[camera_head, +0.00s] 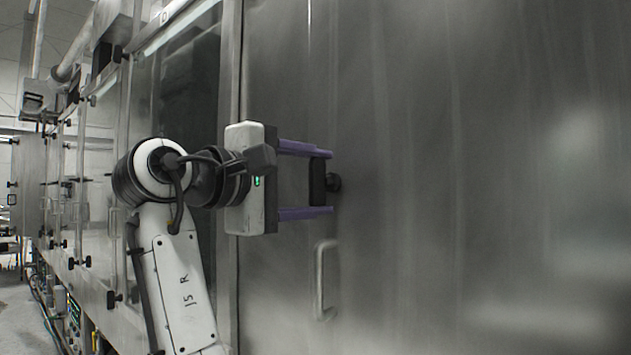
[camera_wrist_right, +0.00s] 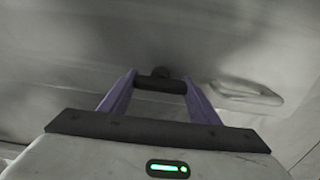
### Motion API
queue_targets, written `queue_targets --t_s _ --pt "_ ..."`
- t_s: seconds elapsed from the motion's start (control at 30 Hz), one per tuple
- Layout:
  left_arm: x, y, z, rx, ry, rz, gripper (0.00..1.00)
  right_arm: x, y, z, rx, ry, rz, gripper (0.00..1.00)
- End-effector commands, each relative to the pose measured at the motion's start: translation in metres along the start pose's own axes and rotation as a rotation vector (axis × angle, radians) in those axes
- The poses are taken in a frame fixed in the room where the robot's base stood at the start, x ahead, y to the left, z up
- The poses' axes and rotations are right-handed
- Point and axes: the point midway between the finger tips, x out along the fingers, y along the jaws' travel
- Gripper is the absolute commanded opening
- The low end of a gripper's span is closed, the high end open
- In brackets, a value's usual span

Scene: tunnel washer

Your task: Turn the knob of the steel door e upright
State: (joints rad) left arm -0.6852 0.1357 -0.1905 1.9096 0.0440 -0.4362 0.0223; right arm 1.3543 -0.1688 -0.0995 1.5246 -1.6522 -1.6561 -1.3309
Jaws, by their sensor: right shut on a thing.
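The steel door e (camera_head: 450,180) is a large, brushed grey panel filling the right of the head view. Its knob (camera_head: 317,181) is a black bar on a short round stem, standing upright in the head view. My right gripper (camera_head: 330,182) reaches it from the left, with one purple finger above and one below. The fingers are shut on the two ends of the knob. In the right wrist view the knob (camera_wrist_right: 160,85) spans the gap between both fingertips (camera_wrist_right: 160,77). My left gripper is not in view.
A steel handle (camera_head: 325,280) sits on the door just below the knob; the handle also shows right of the gripper in the wrist view (camera_wrist_right: 245,93). Glazed panels with black knobs (camera_head: 87,261) run away to the left. The door's right side is clear.

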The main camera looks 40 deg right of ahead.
Motion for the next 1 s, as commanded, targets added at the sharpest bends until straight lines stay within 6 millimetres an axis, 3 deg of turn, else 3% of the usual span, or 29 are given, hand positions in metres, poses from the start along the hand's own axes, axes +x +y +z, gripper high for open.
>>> queue_targets --t_s 0.27,0.3,0.4,0.77,1.0 --pt "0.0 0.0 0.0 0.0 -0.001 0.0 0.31 0.0 0.001 -0.001 -0.006 0.002 0.002 0.34" --pt "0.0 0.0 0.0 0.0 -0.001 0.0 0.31 0.0 0.001 -0.001 -0.005 0.002 0.002 0.63" --pt "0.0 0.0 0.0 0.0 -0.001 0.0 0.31 0.0 0.0 -0.001 -0.004 0.001 0.002 0.75" --pt "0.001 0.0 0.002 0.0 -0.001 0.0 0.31 -0.007 -0.001 -0.001 -0.003 0.001 0.001 0.75" --pt "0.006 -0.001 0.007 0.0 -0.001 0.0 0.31 -0.05 -0.001 -0.001 -0.002 0.005 0.003 0.75"
